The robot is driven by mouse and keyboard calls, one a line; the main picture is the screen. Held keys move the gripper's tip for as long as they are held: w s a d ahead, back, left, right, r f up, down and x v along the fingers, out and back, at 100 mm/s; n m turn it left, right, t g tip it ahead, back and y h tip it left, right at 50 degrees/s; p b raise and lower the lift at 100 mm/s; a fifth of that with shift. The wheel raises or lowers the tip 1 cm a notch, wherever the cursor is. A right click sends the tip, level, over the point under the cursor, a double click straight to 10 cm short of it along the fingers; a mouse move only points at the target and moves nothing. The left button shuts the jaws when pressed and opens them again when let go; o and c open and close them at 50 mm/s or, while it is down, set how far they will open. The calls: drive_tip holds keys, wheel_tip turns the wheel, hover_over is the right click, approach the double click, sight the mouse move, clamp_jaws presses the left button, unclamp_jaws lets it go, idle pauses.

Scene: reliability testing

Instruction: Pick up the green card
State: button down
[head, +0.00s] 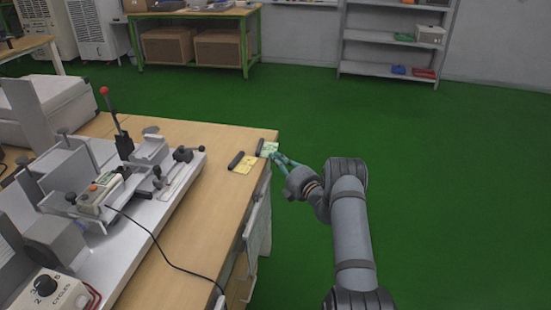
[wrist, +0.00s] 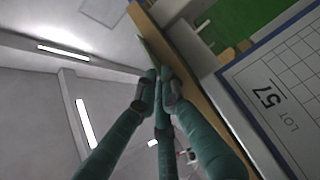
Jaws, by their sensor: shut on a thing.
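The green card (head: 270,149) lies at the right edge of the wooden bench top, at the far right corner. My gripper (head: 277,158) is at that edge, its fingertips at the card's near right side. In the wrist view my teal fingers (wrist: 159,76) are closed together, and a thin green strip, the card seen nearly edge-on (wrist: 150,50), runs out from between the tips. The gripper is shut on the card. The card looks level with the bench top; I cannot tell whether it is lifted clear of it.
A yellow card (head: 243,165) and a black bar (head: 236,160) lie just left on the wooden bench (head: 190,245). A grey test rig (head: 110,215) fills the bench's left. A sheet marked LOT 57 (wrist: 285,95) hangs on the bench side. Green floor is clear to the right.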

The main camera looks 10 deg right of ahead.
idle(0.7)
wheel_tip(320, 180, up, 2)
drive_tip(key=shift+r+p, duration=0.15)
drive_tip(key=shift+p, duration=0.9)
drive_tip(key=s+d+r+p, duration=0.2)
drive_tip(key=s+p, duration=0.2)
drive_tip(key=s, duration=0.2)
drive_tip(key=s+d+r+p, duration=0.3)
drive_tip(key=s, duration=0.4)
drive_tip(key=shift+d+p, duration=0.25)
drive_tip(key=shift+p, duration=0.15)
